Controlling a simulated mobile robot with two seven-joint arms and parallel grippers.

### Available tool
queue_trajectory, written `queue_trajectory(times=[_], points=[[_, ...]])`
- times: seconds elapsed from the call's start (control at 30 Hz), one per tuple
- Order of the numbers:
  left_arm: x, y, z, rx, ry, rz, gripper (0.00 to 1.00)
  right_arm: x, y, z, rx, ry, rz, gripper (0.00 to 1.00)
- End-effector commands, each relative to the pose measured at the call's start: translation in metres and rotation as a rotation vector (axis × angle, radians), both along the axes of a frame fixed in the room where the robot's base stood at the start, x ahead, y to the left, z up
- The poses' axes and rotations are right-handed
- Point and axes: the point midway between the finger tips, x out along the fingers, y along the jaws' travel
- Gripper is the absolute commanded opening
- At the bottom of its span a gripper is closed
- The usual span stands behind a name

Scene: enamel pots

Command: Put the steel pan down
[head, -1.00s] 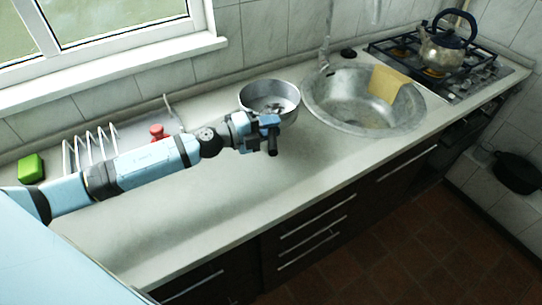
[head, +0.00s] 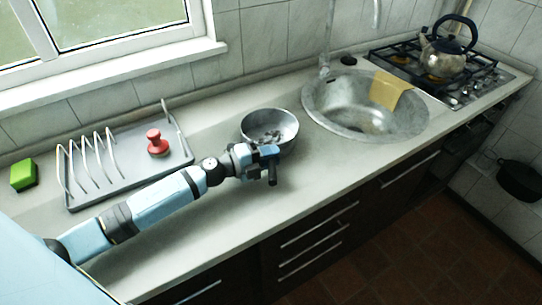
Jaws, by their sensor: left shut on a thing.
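The steel pan (head: 286,129) is a round grey pan just left of the sink, over the worktop (head: 330,172). My left gripper (head: 268,152) is shut on the pan's dark handle (head: 272,175) at the near side of the pan. The handle's end sticks out toward the front of the worktop. The pan looks close to level. I cannot tell whether its base touches the worktop, as the near side is partly hidden by the gripper. My right gripper is not in view.
The round sink (head: 345,112) with a yellow cloth (head: 390,89) is right of the pan. A kettle (head: 446,52) stands on the hob (head: 470,92). The front worktop is clear.

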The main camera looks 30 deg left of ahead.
Motion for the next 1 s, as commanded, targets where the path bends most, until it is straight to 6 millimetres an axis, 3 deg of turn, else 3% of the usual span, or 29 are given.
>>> queue_trajectory(times=[0.07,0.1,0.2,0.57,1.0], points=[[0.000,0.000,-0.001,0.000,-0.003,0.000,0.00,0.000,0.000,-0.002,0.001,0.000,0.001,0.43],[0.000,0.000,-0.002,0.000,0.000,0.000,0.27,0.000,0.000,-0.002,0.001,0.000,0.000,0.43],[0.000,0.000,-0.002,0.000,0.000,0.000,0.48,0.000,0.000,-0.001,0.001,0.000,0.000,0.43],[-0.002,0.002,0.000,0.001,0.001,0.001,0.48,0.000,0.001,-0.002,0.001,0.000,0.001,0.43],[-0.066,0.054,0.000,0.000,0.004,0.001,0.48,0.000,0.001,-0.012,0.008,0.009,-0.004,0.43]])
